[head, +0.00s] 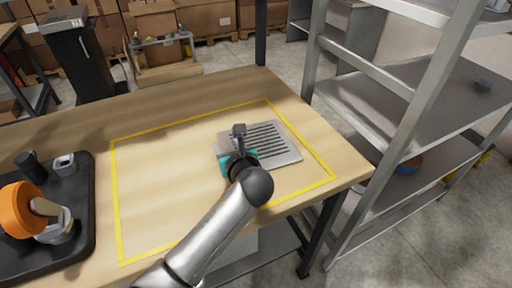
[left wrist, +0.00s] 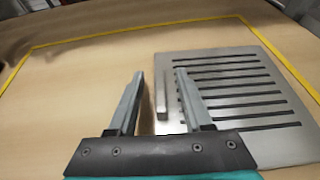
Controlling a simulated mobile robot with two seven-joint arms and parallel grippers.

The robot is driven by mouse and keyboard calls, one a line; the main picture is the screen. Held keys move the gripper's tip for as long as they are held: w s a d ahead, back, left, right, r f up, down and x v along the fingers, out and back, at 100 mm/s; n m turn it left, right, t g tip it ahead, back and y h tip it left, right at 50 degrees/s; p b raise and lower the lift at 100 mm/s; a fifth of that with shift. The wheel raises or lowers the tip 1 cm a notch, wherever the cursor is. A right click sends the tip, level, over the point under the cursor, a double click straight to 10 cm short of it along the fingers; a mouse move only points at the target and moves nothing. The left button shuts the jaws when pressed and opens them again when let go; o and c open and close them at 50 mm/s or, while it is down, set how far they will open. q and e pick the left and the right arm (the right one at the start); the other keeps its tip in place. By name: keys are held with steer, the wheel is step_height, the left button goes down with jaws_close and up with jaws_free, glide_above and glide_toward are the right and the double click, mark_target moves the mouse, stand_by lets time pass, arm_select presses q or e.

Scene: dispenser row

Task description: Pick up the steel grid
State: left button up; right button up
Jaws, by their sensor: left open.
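The steel grid (head: 283,150) is a flat grey plate with several dark parallel slots. It lies on the wooden table inside the yellow outline, towards its right side. My left gripper (head: 239,131) is over the left part of the grid and hides some of it. In the left wrist view the jaws (left wrist: 160,76) are open, one finger on each side of a short raised bar at the left edge of the grid (left wrist: 228,65). The left finger is over bare wood, the right finger over the slotted plate. I cannot tell whether either finger touches it. My right gripper is not in view.
A black tray (head: 84,222) at the left of the table holds an orange round object (head: 20,208) and small parts. A metal shelf rack (head: 408,95) stands close to the table's right edge. The table inside the yellow outline (head: 117,200) is otherwise clear.

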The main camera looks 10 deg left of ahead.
arm_select(q)
jaws_close()
stand_by(0.3)
stand_by(1.1)
